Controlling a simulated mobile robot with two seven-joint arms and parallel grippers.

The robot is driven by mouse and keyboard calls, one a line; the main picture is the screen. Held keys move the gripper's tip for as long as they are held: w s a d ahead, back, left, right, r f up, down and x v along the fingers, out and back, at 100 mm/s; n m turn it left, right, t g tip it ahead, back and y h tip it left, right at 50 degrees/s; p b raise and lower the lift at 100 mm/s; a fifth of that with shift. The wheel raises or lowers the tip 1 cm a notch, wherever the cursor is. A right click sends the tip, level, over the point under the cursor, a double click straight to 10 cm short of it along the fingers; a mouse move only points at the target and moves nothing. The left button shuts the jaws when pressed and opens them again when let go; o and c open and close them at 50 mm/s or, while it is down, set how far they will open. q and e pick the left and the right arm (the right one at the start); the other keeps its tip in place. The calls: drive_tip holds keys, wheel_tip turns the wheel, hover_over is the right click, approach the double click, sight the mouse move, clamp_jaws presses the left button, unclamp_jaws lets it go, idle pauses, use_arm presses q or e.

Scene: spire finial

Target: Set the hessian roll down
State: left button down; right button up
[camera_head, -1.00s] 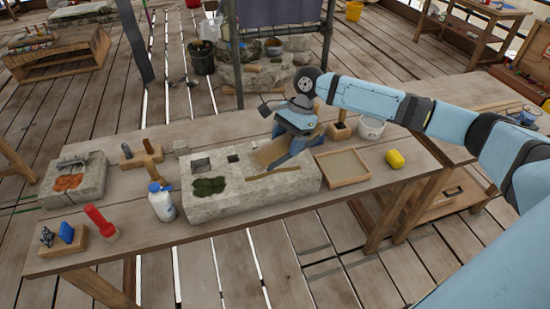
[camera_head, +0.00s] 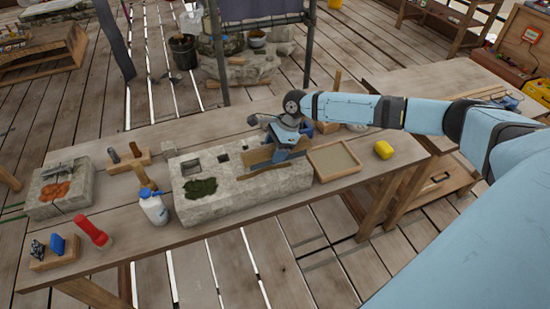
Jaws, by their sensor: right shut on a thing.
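The hessian roll (camera_head: 257,156) is a tan-brown piece at the top of the pale stone block (camera_head: 235,200). My right gripper (camera_head: 280,152) comes in from the right and is shut on the roll's right end. The roll lies very low over the block's top; I cannot tell whether it touches the stone. A thin brown strip (camera_head: 262,171) lies along the block just in front of it. The fingertips are partly hidden by the gripper body. My left gripper is not in view.
The block has dark square holes and a green moss patch (camera_head: 200,188). A shallow wooden tray (camera_head: 335,160) stands close right, with a yellow object (camera_head: 384,150) beyond. A white bottle (camera_head: 153,208) stands at the block's left. The table's front strip is mostly clear.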

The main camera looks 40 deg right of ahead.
sight(275, 168)
drive_tip(key=shift+f, duration=2.4)
drive_tip(key=o, duration=1.2)
drive_tip(key=shift+f, duration=0.15)
